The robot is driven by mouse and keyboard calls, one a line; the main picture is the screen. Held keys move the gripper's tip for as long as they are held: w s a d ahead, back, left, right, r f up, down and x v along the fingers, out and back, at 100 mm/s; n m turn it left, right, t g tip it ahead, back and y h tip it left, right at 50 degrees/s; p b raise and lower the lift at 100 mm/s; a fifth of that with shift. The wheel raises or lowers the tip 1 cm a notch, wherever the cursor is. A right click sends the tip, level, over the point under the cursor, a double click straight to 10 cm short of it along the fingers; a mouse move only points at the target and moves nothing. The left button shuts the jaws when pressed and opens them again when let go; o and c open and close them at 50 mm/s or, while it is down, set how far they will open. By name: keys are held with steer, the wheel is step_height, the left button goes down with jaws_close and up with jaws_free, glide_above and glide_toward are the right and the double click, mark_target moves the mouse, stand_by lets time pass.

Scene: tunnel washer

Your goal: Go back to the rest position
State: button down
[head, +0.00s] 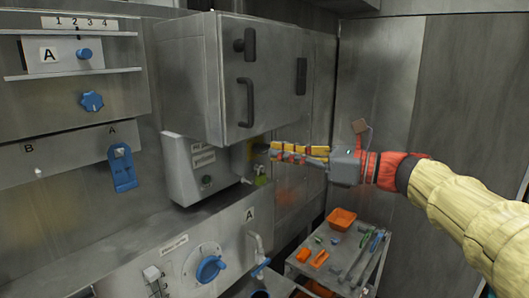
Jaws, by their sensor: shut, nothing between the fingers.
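My arm reaches in from the right edge in the head view, with a cream sleeve and a red joint. My gripper (274,151) points left, its slim yellow and red fingers together and shut with nothing held. The fingertips are beside the lower right corner of a grey wall cabinet (195,80), close to a small yellow-green part (261,180). I cannot tell whether they touch anything there.
A small trolley (295,268) with an orange bin (341,218) and several tools stands below my gripper. A grey box (190,168) with a sloped front juts out under the cabinet. A blue knob (211,268) and a tap (255,245) stick out lower left.

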steer(key=shift+s+d+f, duration=0.2)
steer(key=shift+s+d, duration=0.3)
steer(key=shift+d, duration=0.15)
steer(key=s+d+f+n+h, duration=0.1)
steer(key=f+n+h, duration=0.15)
steer(key=f, duration=0.35)
steer(key=s+d+f+n+g+h+b, duration=0.1)
steer(key=f+n+h, duration=0.15)
steer(key=f, duration=0.45)
steer(key=s+d+f+n+h, duration=0.1)
steer(key=d+f+n, duration=0.15)
steer(key=f, duration=0.35)
steer(key=s+d+f+n+h+b, duration=0.3)
steer(key=s+f+n+b, duration=0.2)
steer(key=s+f, duration=0.3)
steer(key=s+d+f+n+h+b, duration=0.4)
steer(key=s+f, duration=0.4)
steer(key=f, duration=0.4)
steer(key=s+d+f+n+h+b, duration=0.3)
steer(key=s+f+n+b, duration=0.3)
steer(key=f, duration=0.5)
steer(key=shift+s+d+g+b, duration=0.35)
steer(key=shift+s+g+b, duration=0.05)
steer(key=shift+s+b, duration=0.6)
